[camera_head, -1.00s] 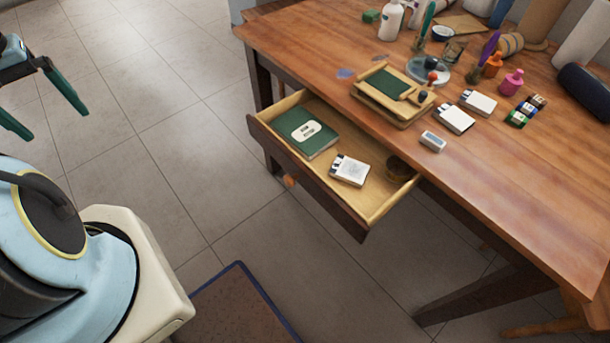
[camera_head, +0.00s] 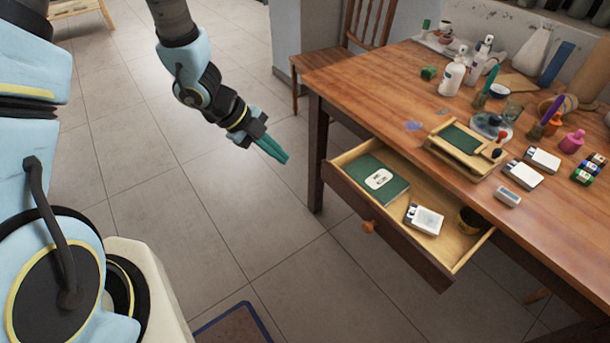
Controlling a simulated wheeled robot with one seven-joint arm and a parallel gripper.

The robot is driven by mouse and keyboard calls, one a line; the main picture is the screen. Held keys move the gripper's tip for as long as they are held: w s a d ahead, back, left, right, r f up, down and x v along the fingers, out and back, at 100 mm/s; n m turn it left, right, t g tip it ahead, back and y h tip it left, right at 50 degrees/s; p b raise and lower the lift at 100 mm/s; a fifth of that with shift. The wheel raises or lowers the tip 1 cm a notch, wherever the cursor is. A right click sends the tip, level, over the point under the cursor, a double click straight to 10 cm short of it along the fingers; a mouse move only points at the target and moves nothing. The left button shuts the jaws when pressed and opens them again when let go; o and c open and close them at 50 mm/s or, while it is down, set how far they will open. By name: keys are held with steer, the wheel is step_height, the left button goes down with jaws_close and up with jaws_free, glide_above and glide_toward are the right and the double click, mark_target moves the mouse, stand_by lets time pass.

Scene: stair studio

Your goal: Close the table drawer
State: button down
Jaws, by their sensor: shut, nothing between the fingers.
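The table drawer (camera_head: 405,235) is pulled well out from under the wooden table (camera_head: 395,84). Its dark front faces the lower left and carries a round orange-brown knob (camera_head: 368,227). Inside lie a green notebook (camera_head: 367,174), a white box (camera_head: 425,219) and a small dark round pot (camera_head: 469,221). My gripper (camera_head: 276,152), with teal fingers, is shut and empty. In the picture it is left of the drawer, apart from it, over the floor.
The tabletop holds a wooden frame tray (camera_head: 469,150), white boxes, bottles and jars. A wooden chair (camera_head: 330,40) stands behind the table's far left corner. A blue-edged mat (camera_head: 232,328) lies at the bottom. The tiled floor left of the drawer is clear.

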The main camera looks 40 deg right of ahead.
steer(key=s+m+g, duration=0.1)
steer(key=s+m, duration=0.1)
steer(key=s, duration=0.1)
steer(key=p, duration=0.2)
glide_toward(335, 189)
steer(key=x, duration=0.4)
steer(key=shift+s+d+f, duration=0.1)
steer(key=shift+d+f, duration=0.05)
steer(key=shift+f, duration=0.2)
